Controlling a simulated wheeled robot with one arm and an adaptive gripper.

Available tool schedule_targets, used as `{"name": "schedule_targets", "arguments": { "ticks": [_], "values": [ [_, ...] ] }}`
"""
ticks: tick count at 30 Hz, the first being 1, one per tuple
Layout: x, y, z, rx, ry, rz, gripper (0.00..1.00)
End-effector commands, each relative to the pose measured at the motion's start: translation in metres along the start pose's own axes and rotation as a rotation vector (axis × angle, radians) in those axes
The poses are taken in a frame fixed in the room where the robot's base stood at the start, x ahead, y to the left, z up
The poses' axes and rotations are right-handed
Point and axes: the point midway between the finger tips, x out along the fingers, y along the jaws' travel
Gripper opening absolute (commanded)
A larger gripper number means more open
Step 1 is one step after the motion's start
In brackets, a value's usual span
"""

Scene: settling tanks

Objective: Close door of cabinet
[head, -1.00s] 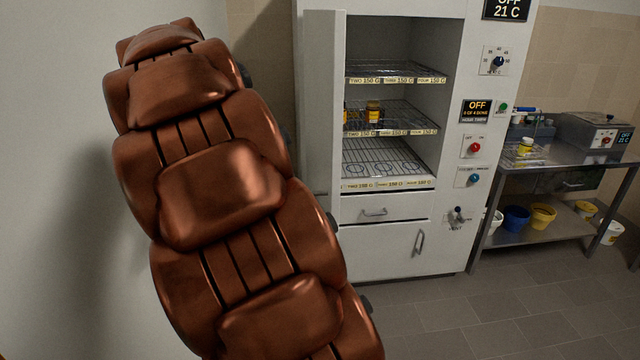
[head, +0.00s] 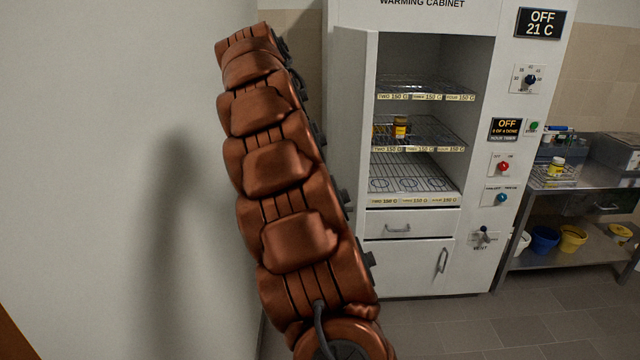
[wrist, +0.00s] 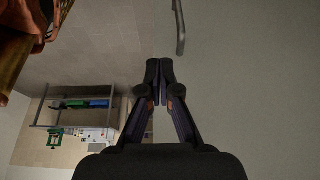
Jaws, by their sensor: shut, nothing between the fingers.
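The white warming cabinet (head: 410,22) stands right of centre in the head view. Its tall upper door (head: 352,130) is swung open at the left side of the opening and shows nearly edge-on. My gripper (wrist: 159,80) is shut and empty in the wrist view. A pale flat panel (wrist: 250,100) fills the right of that view, with a bar handle (wrist: 180,28) beyond my fingertips; it looks like the door's outer face. Whether the fingers touch it I cannot tell. My gripper does not show in the head view.
A drawer (head: 410,223) and a lower door (head: 408,265) below are shut. A metal table (head: 545,185) with buckets under it stands to the right. The floor (head: 500,325) in front is clear.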

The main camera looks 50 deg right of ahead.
Motion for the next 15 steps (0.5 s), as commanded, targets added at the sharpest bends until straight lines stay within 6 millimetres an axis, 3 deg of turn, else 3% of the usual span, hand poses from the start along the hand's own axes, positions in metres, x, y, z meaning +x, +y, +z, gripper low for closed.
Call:
{"name": "schedule_targets", "arguments": {
  "ticks": [9,15],
  "values": [
    [0.038,0.002,0.000,0.002,0.001,0.002,0.00],
    [0.051,0.001,0.000,-0.002,0.001,0.003,0.00]
  ]
}}
